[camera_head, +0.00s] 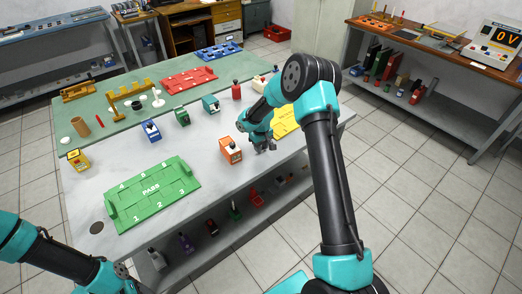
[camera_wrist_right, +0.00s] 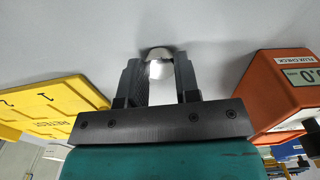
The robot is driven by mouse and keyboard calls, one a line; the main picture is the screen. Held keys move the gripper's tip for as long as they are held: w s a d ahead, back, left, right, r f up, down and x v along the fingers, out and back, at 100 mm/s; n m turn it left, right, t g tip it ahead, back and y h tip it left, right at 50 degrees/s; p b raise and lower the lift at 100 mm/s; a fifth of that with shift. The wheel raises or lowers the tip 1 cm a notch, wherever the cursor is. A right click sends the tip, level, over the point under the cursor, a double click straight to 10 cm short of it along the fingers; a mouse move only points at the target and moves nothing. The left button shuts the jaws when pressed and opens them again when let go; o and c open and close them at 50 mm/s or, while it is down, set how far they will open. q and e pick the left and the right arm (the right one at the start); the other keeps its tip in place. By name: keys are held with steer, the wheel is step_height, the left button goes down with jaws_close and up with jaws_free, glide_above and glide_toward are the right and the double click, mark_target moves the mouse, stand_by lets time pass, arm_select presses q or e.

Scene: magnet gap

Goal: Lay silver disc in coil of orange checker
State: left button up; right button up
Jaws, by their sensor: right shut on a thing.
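The orange checker (camera_head: 231,151) stands on the grey-white tabletop, just left of my right gripper (camera_head: 265,146). In the right wrist view the orange checker (camera_wrist_right: 285,88) is at the right, with a small display reading on its face; its coil cannot be made out. In that view my right gripper (camera_wrist_right: 160,85) is shut on the silver disc (camera_wrist_right: 159,64), which shows between the two fingertips. The disc is too small to make out in the head view. My left arm enters at the lower left, and its fingers are not visible.
A yellow tray (camera_head: 285,122) lies right of the gripper, and a green PASS tray (camera_head: 150,196) lies at the left. Several coloured checkers, such as the blue one (camera_head: 151,130), stand farther back. The tabletop between the green tray and orange checker is clear.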

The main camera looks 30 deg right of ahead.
steer(key=shift+r, duration=2.35)
